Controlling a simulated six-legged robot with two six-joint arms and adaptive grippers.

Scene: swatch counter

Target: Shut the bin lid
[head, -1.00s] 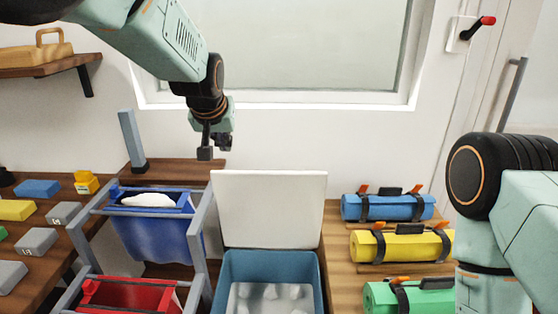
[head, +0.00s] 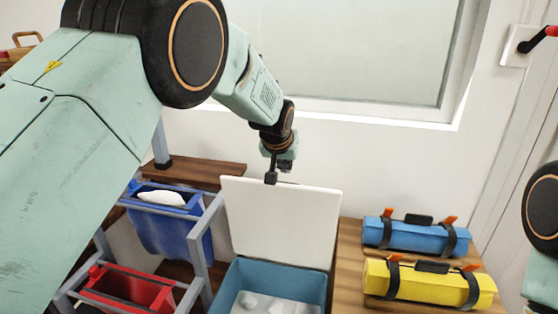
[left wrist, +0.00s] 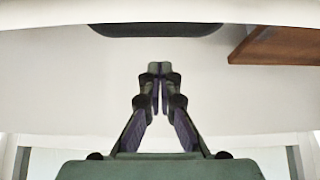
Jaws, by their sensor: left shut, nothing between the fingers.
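The bin (head: 232,286) is a blue-teal box low in the middle of the head view, with several pale lumps inside. Its white lid (head: 280,225) stands open, roughly upright at the bin's back edge. My left gripper (head: 271,178) is shut and empty, fingers pointing down at the lid's top edge, left of its middle. I cannot tell whether the fingertips touch the lid or are just behind it. The shut fingers also show in the left wrist view (left wrist: 160,72), with a pale edge across the top. My right gripper is out of view.
A grey rack with a blue bag (head: 172,222) and a red bag (head: 128,288) stands left of the bin. Blue (head: 415,237) and yellow (head: 425,284) strapped rolls lie on wood to the right. A wooden ledge (head: 195,172) is behind the rack.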

